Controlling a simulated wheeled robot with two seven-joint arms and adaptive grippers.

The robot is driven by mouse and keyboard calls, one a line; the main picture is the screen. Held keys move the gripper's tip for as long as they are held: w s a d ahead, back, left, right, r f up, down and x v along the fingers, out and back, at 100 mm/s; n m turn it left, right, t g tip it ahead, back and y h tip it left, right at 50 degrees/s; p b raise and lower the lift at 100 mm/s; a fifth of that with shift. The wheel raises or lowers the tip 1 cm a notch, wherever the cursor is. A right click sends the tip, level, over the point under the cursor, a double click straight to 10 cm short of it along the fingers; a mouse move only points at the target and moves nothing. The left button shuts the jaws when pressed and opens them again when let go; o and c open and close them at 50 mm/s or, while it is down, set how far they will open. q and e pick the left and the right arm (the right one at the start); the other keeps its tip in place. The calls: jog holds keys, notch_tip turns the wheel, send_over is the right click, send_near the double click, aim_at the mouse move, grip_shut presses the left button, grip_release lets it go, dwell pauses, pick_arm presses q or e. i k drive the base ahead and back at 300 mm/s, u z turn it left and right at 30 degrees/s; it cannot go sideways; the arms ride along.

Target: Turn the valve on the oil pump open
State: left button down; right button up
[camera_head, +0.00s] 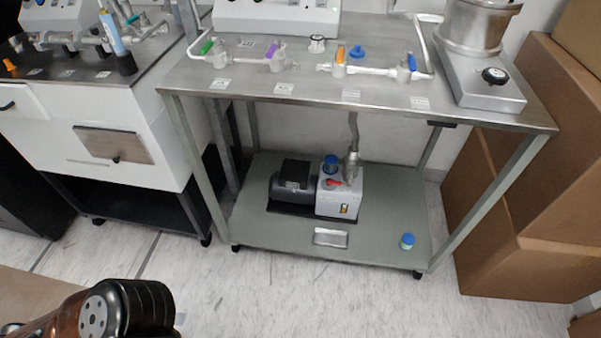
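The oil pump (344,201) stands on the lower shelf of the metal table, a light grey housing joined to a black motor (296,186). A small red handle (332,183) shows on the pump's upper front, likely its valve; its exact setting is too small to tell. A blue cap (330,162) sits on top, and a metal pipe (353,140) rises from the pump to the tabletop. Part of my arm shows at the lower left, well apart from the pump. Neither gripper is in view.
The tabletop (310,91) overhangs the lower shelf (270,232), with legs on both sides. A small blue-capped container (407,241) sits at the shelf's front right. Cardboard boxes (510,225) stand right, a white cabinet (105,150) left. The front floor is clear.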

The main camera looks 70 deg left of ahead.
aim_at(349, 183)
jog(key=u, duration=1.35)
jog(key=i, duration=0.1)
jog(key=u, duration=0.15)
